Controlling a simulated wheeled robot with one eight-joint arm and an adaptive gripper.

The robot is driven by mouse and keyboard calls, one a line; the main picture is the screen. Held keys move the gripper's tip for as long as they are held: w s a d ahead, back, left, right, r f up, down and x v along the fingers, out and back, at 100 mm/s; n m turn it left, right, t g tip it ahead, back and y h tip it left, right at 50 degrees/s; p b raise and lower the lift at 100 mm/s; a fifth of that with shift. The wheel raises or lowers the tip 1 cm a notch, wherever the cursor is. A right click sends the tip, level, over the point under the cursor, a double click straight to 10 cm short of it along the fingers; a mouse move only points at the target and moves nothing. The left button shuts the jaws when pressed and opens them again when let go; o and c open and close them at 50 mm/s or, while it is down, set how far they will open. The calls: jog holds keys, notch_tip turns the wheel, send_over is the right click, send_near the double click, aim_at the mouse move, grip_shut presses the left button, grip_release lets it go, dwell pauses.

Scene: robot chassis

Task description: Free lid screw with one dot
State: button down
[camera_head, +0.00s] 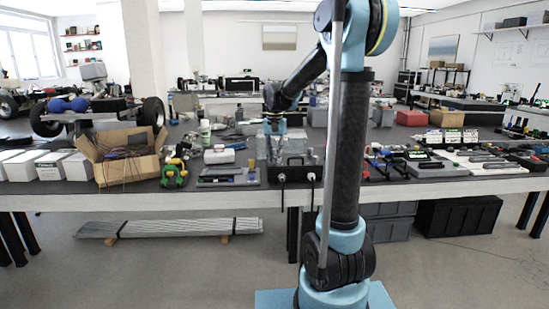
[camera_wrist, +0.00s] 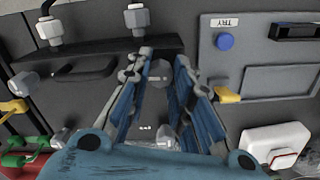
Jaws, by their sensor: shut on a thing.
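My gripper (camera_wrist: 159,62) points down at a dark grey lid surface (camera_wrist: 190,20), its two blue-padded fingers either side of a round grey screw head (camera_wrist: 159,74). The fingers are shut on this screw, and it sits between their tips. Small white marks (camera_wrist: 145,127) show on the dark surface below it; I cannot read how many dots they hold. In the head view, my gripper (camera_head: 273,124) is above the dark chassis box (camera_head: 295,172) on the bench, and the screw is too small to make out there.
A dark bar with grey cable plugs (camera_wrist: 50,32) lies at the upper left of the wrist view. A grey tray (camera_wrist: 285,82) with a blue button (camera_wrist: 225,41) and a yellow piece (camera_wrist: 228,95) is at right.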

jog(key=shift+n, duration=0.5)
jog(key=c, duration=1.4)
grip_release()
notch_tip(320, 180, up, 12)
jog(key=shift+f, duration=0.1)
